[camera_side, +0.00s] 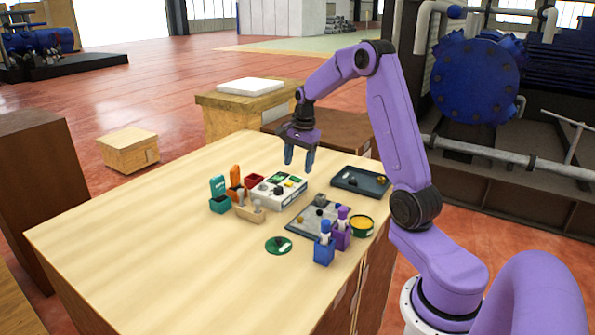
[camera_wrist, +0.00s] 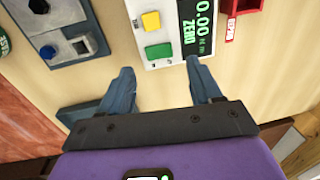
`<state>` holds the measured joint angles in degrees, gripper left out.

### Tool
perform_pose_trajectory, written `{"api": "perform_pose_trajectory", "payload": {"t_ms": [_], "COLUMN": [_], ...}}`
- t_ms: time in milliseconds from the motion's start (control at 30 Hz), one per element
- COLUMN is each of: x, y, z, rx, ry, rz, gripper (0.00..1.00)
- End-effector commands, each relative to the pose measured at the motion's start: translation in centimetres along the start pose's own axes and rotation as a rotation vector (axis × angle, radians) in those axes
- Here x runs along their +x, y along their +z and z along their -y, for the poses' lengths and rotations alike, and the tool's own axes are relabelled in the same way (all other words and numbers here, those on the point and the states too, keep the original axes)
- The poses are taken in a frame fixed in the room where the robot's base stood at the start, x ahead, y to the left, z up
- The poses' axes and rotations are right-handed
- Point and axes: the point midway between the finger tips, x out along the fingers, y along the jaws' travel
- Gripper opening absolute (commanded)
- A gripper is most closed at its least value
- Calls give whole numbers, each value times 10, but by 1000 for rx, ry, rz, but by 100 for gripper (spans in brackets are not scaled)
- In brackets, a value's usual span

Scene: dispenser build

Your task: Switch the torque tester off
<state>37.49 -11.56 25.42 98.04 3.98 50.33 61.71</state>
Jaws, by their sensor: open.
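The torque tester (camera_side: 291,197) is a white box with a dark display and small controls, standing on the wooden table. In the wrist view the torque tester (camera_wrist: 170,37) shows at the top centre, with a yellow button (camera_wrist: 151,21) and a green button (camera_wrist: 159,51). Its lit green display (camera_wrist: 198,25) reads 0.00 and ZERO. My gripper (camera_side: 299,167) is open and empty, above the far side of the tester. In the wrist view my gripper (camera_wrist: 160,70) has its fingertips either side of the tester's near end, by the green button. I cannot see contact.
A grey fixture plate (camera_side: 300,222) and a dark tray (camera_side: 345,182) lie right of the tester. A red bin (camera_wrist: 240,22) is close to the tester. Several small coloured holders, including a teal one (camera_side: 219,204), stand left. The near left table is clear.

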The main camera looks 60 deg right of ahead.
Motion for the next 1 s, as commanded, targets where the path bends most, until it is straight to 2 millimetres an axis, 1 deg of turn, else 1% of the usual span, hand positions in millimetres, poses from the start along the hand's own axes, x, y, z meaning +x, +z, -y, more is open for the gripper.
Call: {"api": "perform_pose_trajectory", "payload": {"t_ms": [33,100,233,400,633,667,700,767,800,1000], "x": [9,18,29,35,35,35,35,35,35,35], "y": [0,0,0,0,0,0,0,0,0,0], "z": [-1,-1,0,0,0,0,0,0,0,1], "rx": [0,1,0,0,0,0,0,0,0,-2], "ry": [4,3,1,-1,-1,-1,-1,-1,-1,19], "rz": [2,2,1,0,0,0,0,0,0,1], "gripper": [64,64,64,64,64,54,41,22,8,8]}}
